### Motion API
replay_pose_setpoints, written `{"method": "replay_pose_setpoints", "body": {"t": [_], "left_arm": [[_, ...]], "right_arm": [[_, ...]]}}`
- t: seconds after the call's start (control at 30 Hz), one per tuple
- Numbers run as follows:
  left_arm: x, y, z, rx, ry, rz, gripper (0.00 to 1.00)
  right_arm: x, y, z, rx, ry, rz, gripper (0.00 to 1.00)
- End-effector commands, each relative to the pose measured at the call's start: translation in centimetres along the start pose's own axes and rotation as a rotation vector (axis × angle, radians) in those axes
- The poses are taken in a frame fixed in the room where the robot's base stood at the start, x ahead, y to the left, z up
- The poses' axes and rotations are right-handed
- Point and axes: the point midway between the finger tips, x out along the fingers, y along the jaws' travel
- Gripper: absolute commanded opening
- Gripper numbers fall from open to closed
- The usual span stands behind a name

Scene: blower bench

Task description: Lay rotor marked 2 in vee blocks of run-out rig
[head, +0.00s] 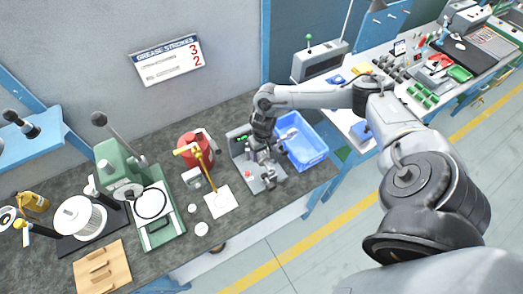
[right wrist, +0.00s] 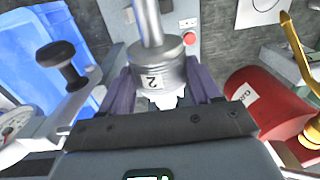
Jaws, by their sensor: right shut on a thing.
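The rotor marked 2 (right wrist: 158,66) is a silver cylinder with a shaft and a white label "2". My right gripper (right wrist: 163,88) is shut on it, with one finger on each side. In the head view my right gripper (head: 264,147) is over the run-out rig (head: 243,170), a grey plate on the bench. The rig's plate also shows behind the rotor in the right wrist view (right wrist: 187,42), with a red button. The vee blocks are hidden or too small to make out, so I cannot tell whether the rotor touches them. My left gripper is not in view.
A blue bin (head: 306,155) stands close right of the rig. A red can (head: 196,150) with a brass-coloured spout and a white sheet (head: 220,202) are left of it. A dial gauge (right wrist: 14,124) and a black-knobbed lever (right wrist: 72,72) are near my gripper. A green press (head: 122,165) stands farther left.

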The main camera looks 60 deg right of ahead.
Motion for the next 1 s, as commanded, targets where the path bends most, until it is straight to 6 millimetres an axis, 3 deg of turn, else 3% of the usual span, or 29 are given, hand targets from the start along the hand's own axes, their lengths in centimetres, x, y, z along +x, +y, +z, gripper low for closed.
{"method": "replay_pose_setpoints", "body": {"t": [0.5,1.0], "left_arm": [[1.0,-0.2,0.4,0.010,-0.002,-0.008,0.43],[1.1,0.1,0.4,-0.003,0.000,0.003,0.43]], "right_arm": [[3.2,0.1,-0.1,0.001,0.003,-0.002,0.00],[4.6,0.2,-0.2,0.001,0.004,-0.002,0.00]]}}
